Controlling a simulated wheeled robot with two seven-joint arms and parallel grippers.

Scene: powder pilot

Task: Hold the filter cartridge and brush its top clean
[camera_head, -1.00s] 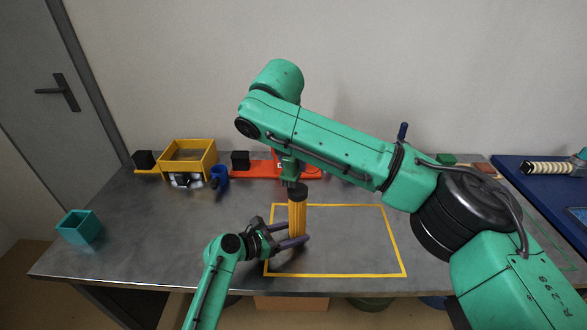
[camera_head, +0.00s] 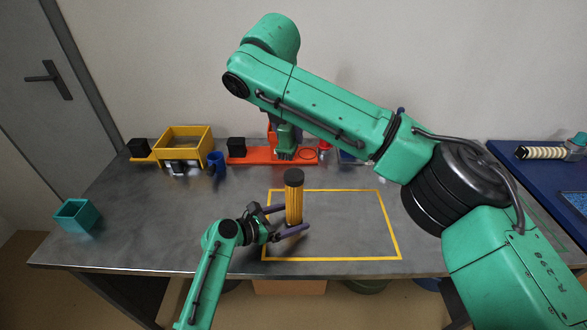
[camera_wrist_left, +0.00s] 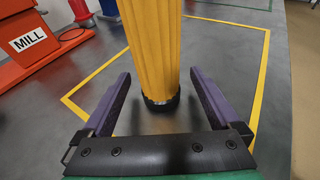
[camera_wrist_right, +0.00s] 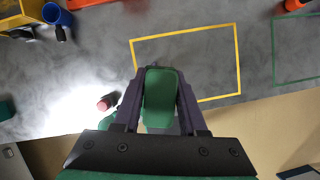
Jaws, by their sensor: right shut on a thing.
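The yellow pleated filter cartridge (camera_head: 294,205) stands upright on the table, near the left side of the yellow outline. Its dark top cap (camera_head: 293,176) is uncovered. My left gripper (camera_head: 290,219) is open, its purple fingers on either side of the cartridge's lower part. In the left wrist view the cartridge (camera_wrist_left: 152,45) is between the fingers, with gaps beside it. My right gripper (camera_wrist_right: 162,72) is shut on a green block, seemingly the brush (camera_wrist_right: 158,100). In the head view my right arm partly hides that gripper, above and behind the cartridge. The bristles are not clear.
An orange mill base (camera_head: 250,156) and a yellow bin (camera_head: 185,143) stand at the back. A blue cup (camera_head: 217,160) is beside the bin. A teal box (camera_head: 77,214) stands at the left edge. The yellow outline (camera_head: 398,245) is empty on its right side.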

